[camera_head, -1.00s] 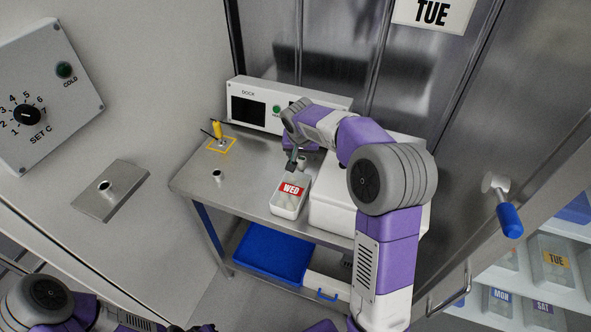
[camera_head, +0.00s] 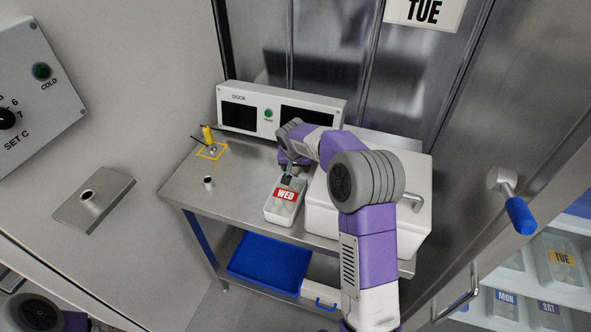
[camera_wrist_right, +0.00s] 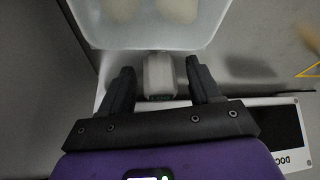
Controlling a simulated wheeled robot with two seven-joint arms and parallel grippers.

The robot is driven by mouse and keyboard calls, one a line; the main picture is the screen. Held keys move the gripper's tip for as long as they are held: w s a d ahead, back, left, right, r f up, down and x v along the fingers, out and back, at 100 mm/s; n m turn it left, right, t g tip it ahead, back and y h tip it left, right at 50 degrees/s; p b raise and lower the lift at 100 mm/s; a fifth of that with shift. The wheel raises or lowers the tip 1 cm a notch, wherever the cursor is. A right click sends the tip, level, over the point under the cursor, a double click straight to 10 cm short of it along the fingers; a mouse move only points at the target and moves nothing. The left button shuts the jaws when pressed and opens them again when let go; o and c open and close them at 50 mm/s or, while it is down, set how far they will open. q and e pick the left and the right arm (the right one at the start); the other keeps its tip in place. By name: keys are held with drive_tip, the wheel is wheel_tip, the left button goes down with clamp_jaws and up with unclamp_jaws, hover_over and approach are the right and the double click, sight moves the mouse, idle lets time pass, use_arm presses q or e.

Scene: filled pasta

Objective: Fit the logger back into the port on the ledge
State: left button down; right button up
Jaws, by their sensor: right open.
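A metal plate with a short open tube, likely the port (camera_head: 90,196), sits on the pale ledge at left. My right gripper (camera_head: 289,178) is at the far end of a white tub labelled WED (camera_head: 277,214). My left gripper is out of view.
Another short open tube (camera_head: 209,183) stands on the steel table (camera_head: 185,190). A white DOCK box (camera_head: 240,96) is behind; a white lidded box (camera_head: 395,185) is right of the tub. A blue tray (camera_head: 268,262) is below.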

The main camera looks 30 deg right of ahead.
drive_tip(key=c, duration=1.1)
clamp_jaws()
drive_tip(key=shift+r, duration=0.15)
